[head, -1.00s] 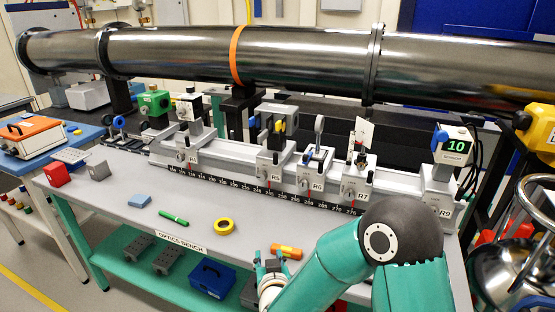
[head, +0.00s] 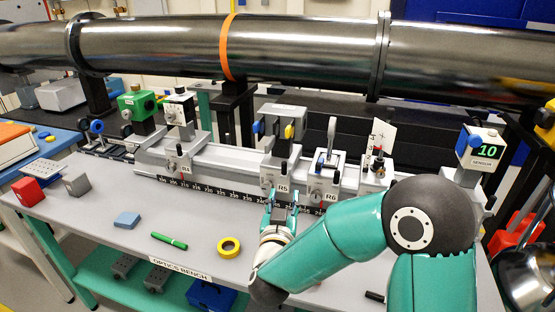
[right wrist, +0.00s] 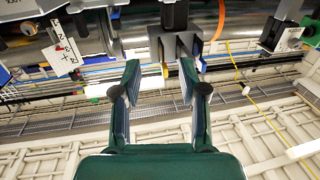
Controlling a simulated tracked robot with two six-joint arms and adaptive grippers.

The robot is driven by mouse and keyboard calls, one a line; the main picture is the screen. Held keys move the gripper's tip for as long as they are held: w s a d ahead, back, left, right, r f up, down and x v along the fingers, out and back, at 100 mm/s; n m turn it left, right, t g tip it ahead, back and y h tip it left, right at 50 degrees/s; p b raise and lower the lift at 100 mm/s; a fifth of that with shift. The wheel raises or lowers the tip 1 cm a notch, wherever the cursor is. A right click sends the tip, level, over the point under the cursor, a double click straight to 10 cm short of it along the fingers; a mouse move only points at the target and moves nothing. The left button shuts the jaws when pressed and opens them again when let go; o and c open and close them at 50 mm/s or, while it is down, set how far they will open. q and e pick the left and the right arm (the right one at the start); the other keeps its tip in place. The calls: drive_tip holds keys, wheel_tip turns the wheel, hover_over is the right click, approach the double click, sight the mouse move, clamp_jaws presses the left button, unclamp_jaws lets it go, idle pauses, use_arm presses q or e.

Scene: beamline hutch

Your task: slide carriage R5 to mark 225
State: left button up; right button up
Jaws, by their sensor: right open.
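Carriage R5 (head: 282,187) stands on the optics bench rail, between carriage R4 (head: 185,166) on its left and carriage R6 (head: 328,193) on its right. It carries a grey block with blue and yellow parts, and has a dark knob in front. The dark scale strip (head: 215,188) runs along the rail front; I cannot read its numbers surely near R5. My right gripper (head: 281,208) is just in front of R5, open and empty. In the right wrist view, its spread fingers (right wrist: 158,80) point towards a grey carriage part with a dark knob (right wrist: 174,15). My left gripper is not in view.
A large metal pipe (head: 310,52) runs behind. A sensor (head: 483,148) reading 10 stands at right.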

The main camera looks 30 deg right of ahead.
sight(284, 164)
drive_tip(key=p+x, duration=0.1)
drive_tip(key=x, duration=0.4)
drive_tip(key=a+p+x, duration=0.1)
drive_tip(key=x, duration=0.4)
drive_tip(key=w+p+x, duration=0.1)
drive_tip(key=x, duration=0.5)
drive_tip(key=shift+a+p, duration=0.15)
drive_tip(key=shift+p, duration=0.25)
clamp_jaws()
